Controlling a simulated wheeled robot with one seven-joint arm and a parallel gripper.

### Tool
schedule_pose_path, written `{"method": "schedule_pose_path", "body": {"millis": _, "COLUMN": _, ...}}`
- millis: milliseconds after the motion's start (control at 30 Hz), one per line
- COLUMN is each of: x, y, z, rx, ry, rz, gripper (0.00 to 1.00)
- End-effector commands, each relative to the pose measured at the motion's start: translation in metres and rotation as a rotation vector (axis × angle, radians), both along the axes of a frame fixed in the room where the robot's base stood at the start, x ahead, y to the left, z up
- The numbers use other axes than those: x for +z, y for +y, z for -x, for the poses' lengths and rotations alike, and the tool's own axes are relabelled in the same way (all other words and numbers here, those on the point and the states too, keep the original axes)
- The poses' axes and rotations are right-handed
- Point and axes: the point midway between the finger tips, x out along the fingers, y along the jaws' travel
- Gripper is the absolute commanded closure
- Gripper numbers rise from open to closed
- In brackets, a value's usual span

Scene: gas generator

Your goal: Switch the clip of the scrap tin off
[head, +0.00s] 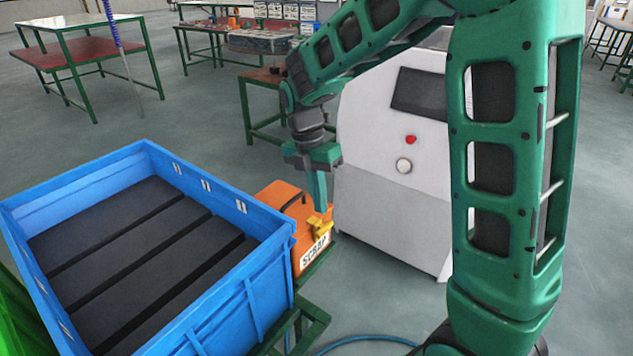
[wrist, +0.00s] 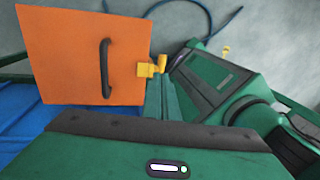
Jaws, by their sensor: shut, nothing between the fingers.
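The scrap tin (head: 283,208) is an orange box with a white label reading SCRAP, just right of the blue crate in the head view. Its orange lid (wrist: 70,60) with a black handle shows from above in the wrist view. The yellow clip (head: 320,227) is at the tin's right edge, above the label; it also shows in the wrist view (wrist: 146,70). My gripper (head: 321,208) points down, shut and empty, with its tips right at the clip. In the wrist view the fingertips (wrist: 163,80) lie beside the clip; I cannot tell whether they touch it.
A large blue crate (head: 215,328) stands left of the tin. A white machine (head: 390,200) with a red button stands close to its right. A green stand (head: 312,325) is below the tin. A blue hose (head: 365,338) lies on the floor.

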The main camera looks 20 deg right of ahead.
Motion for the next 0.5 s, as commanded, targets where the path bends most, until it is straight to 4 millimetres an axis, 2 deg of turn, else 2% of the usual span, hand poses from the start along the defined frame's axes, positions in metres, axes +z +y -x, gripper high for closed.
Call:
{"method": "schedule_pose_path", "body": {"millis": 33, "x": -0.009, "y": -0.002, "z": 0.002, "rx": 0.000, "ry": 0.004, "rz": 0.001, "gripper": 1.00}}
{"method": "schedule_pose_path", "body": {"millis": 200, "x": -0.030, "y": -0.004, "z": 0.006, "rx": 0.000, "ry": 0.003, "rz": 0.001, "gripper": 1.00}}
{"method": "schedule_pose_path", "body": {"millis": 500, "x": -0.041, "y": -0.005, "z": 0.007, "rx": 0.000, "ry": 0.000, "rz": 0.000, "gripper": 1.00}}
